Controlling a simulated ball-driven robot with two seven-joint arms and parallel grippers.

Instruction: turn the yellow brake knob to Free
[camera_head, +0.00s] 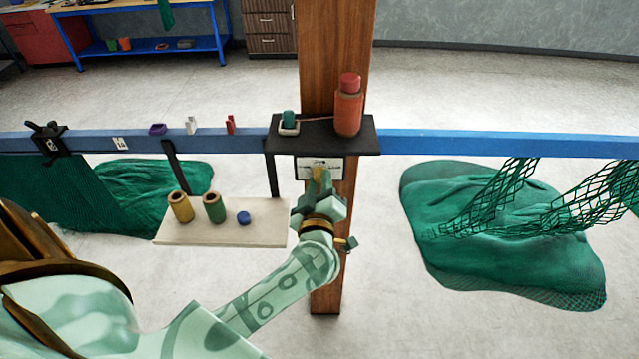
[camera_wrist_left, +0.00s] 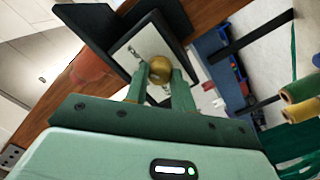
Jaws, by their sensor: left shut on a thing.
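The yellow brake knob (camera_wrist_left: 159,69) sits on a pale plate (camera_wrist_left: 137,47) with a dark frame. My left gripper (camera_wrist_left: 160,80) has its two green fingers shut on the knob. In the head view the plate (camera_head: 306,168) hangs on the wooden post under a dark shelf, and my left gripper (camera_head: 319,188) reaches up to it from below. The gripper hides most of the knob there. Small dark marks show on the plate, but they are too small to read. My right gripper is not in view.
A pale board (camera_head: 170,238) at left carries two spools and a blue disc. A blue rail (camera_head: 480,143) crosses the scene. Green nets (camera_head: 490,215) lie on the floor.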

